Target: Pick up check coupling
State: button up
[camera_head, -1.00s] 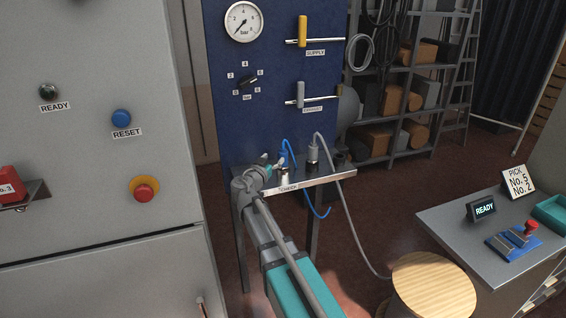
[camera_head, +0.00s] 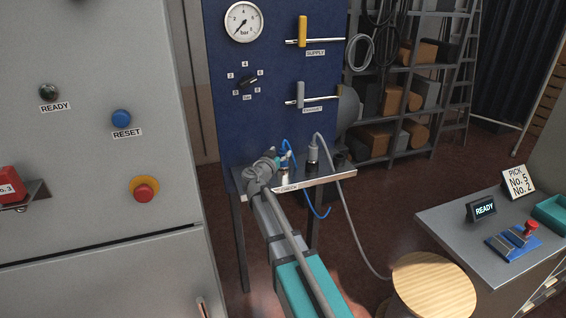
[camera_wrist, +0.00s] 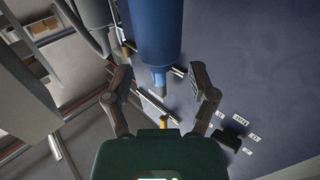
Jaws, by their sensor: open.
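A small blue coupling (camera_head: 284,157) with a blue hose stands on the narrow metal shelf (camera_head: 335,178) in front of the blue panel. The shelf's front edge carries a label that seems to read CHECK (camera_head: 289,188). My gripper (camera_head: 277,160) is at the shelf, close to the left of this coupling, and partly hides it. In the wrist view my gripper (camera_wrist: 161,82) is open, one finger on each side of a blue cylindrical body (camera_wrist: 156,35) with a lighter narrow tip. Gaps show on both sides. I cannot tell its depth between the fingers.
A grey coupling (camera_head: 313,153) with a grey hose stands right of the blue one, and a dark socket (camera_head: 338,160) lies further right. The blue panel (camera_head: 225,115) with gauge and levers rises behind. A round wooden stool (camera_head: 434,290) stands front right.

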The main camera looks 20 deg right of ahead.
jog(key=shift+x, duration=1.25)
grip_shut()
